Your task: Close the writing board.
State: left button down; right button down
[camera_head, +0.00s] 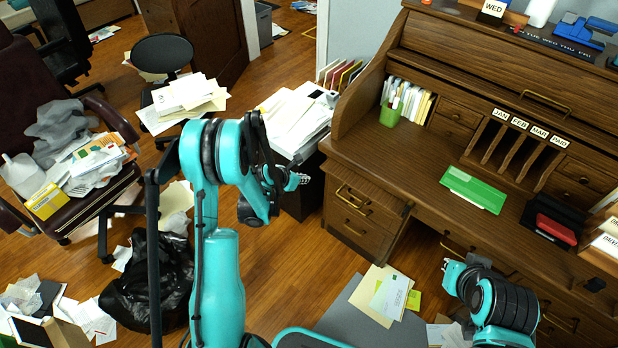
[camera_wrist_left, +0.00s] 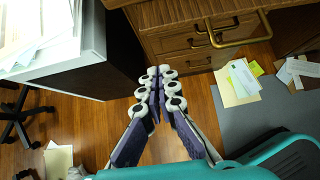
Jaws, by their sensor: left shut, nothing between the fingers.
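The writing board (camera_head: 370,181) is a brown wooden slab at the left front of the roll-top desk. It juts out over the drawers. A brass handle (camera_head: 352,197) is at its front, and this handle also shows large at the upper right of the left wrist view (camera_wrist_left: 240,42). My left gripper (camera_head: 293,181) is left of the board and apart from it, in front of the black bin. In the left wrist view its fingertips (camera_wrist_left: 158,72) are together and empty. My right arm is at the lower right in the head view; its gripper (camera_head: 456,274) is too unclear to tell its state.
Drawers (camera_head: 350,225) are under the board. Loose papers (camera_head: 378,292) lie on the grey floor mat.

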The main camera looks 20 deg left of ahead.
aim_at(331, 165)
pick_arm(q)
jog(key=w+d+f+b, duration=0.3)
jog(key=w+f, duration=0.3)
jog(key=w, duration=0.3)
jog(key=shift+w+d+b, duration=0.2)
jog(key=shift+w+b, duration=0.05)
jog(key=shift+b, duration=0.2)
jog(key=w, duration=0.1)
jog(key=w+d, duration=0.1)
jog(key=w, duration=0.2)
jog(key=shift+w+d, duration=0.35)
